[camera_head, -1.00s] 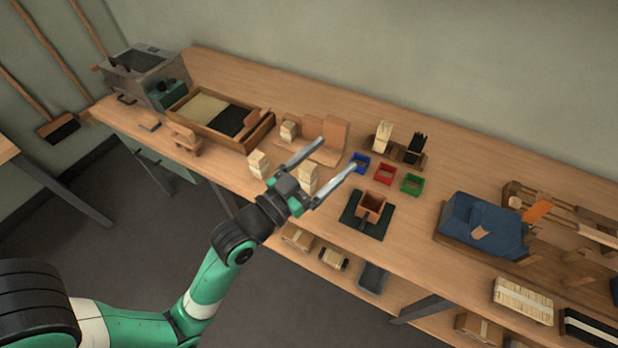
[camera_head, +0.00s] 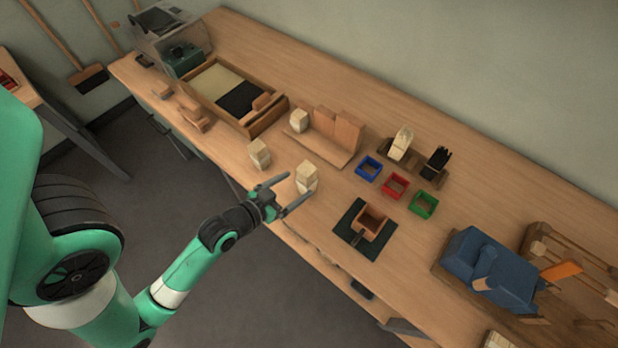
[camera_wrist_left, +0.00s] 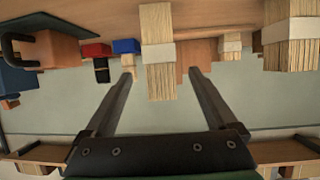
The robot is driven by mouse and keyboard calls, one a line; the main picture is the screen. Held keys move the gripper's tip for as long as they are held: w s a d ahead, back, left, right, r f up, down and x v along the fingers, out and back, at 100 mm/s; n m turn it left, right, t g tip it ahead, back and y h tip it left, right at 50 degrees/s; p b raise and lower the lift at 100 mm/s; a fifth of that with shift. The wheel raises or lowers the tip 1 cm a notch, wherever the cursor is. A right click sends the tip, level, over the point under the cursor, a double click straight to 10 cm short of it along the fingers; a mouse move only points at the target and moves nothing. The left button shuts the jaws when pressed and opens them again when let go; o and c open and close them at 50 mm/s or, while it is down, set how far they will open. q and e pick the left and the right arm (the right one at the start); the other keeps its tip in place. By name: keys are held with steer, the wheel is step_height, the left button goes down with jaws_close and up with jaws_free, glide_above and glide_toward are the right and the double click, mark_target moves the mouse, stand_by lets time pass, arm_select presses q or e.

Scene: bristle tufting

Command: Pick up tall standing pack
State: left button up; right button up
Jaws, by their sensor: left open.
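A tall standing pack (camera_head: 306,178) of pale bristles with a white band stands upright near the front edge of the bench. My left gripper (camera_head: 298,188) is open, its fingers pointing at this pack from the front edge. In the left wrist view the bench is at the top, and the banded pack (camera_wrist_left: 158,50) appears between the two open fingers (camera_wrist_left: 161,75). I cannot tell whether the fingers touch it. Another pale pack (camera_head: 259,154) stands to its left, and a third (camera_head: 299,120) stands behind. My right gripper is not in view.
A wooden stand with upright panels (camera_head: 335,135) is behind the pack. Blue (camera_head: 368,169), red (camera_head: 395,186) and green (camera_head: 423,204) trays lie to the right. A small brown box (camera_head: 373,220) sits on a dark green mat. Bench between pack and mat is clear.

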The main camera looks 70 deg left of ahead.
mark_target(301, 182)
arm_select(q)
steer(key=x, duration=0.4)
steer(key=shift+r+b, duration=0.1)
steer(key=shift+b, duration=0.3)
steer(key=shift+w+a+f, duration=0.1)
steer(key=shift+w+f, duration=0.05)
steer(key=shift+f, duration=0.05)
steer(key=b+x, duration=0.2)
steer(key=x, duration=0.2)
steer(key=shift+w+a+f, duration=0.1)
steer(key=shift+w+a, duration=0.05)
steer(key=shift+w, duration=0.15)
jaws_close()
